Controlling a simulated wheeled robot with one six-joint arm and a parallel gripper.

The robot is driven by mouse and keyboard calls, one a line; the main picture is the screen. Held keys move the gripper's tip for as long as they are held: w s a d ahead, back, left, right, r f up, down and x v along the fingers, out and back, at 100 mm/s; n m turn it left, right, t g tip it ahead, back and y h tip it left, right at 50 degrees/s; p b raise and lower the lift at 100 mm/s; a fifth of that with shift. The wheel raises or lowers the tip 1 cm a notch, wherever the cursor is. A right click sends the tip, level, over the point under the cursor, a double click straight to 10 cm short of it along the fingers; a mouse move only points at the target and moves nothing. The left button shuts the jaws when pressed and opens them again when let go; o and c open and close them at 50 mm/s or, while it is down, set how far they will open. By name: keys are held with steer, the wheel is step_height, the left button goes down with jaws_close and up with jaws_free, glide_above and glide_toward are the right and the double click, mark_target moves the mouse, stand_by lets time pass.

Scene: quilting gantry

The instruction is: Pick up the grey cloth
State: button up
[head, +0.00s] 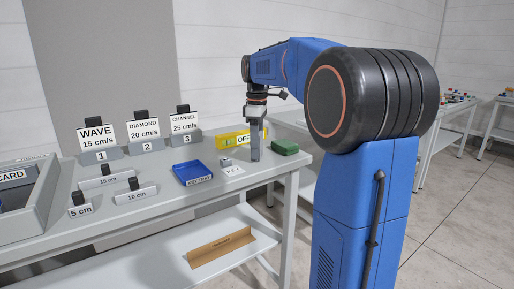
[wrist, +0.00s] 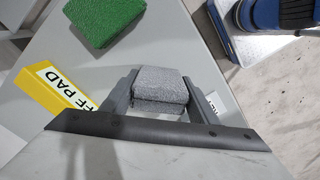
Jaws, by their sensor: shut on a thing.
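The grey cloth (wrist: 160,88) is a small, thick, folded pad with a speckled surface. In the wrist view it sits between the two fingers of my gripper (wrist: 159,80), which is shut on it from both sides. In the head view my gripper (head: 255,150) points straight down near the right end of the grey table (head: 150,205), its tips close to the tabletop. I cannot make out the cloth clearly there, nor tell whether it touches the table.
A green pad (head: 285,147) lies right of my gripper. A yellow block marked OFF PAD (wrist: 45,92) is just behind it. A blue key tray (head: 191,172) and white card (head: 232,171) lie left. Labelled stands, such as WAVE (head: 96,138), line the back left.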

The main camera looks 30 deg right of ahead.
steer(key=shift+r, duration=0.1)
step_height(320, 180, up, 10)
steer(key=shift+f, duration=0.1)
stand_by(0.4)
steer(key=shift+o, duration=0.9)
